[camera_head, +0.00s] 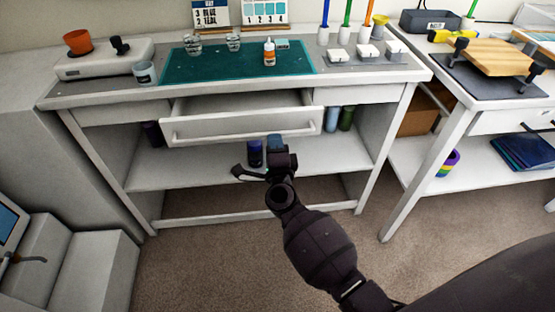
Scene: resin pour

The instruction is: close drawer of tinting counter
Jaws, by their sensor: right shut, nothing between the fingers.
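The tinting counter (105,97) is a white bench with a teal mat on top. Its drawer (235,128) in the middle stands pulled out, with part of its inside showing. The long white bar handle (190,138) runs across the drawer's front. My right gripper (281,158) is shut and empty, in front of and below the right part of the handle in the picture. Whether it touches the drawer, I cannot tell. My left gripper is not in view.
The green mat (200,68) carries small cups and a dropper bottle (269,52). Dark and blue containers (255,153) stand on the shelf (180,172) under the drawer. A second bench (465,92) stands at the right. Carpet (220,260) in front is mostly clear.

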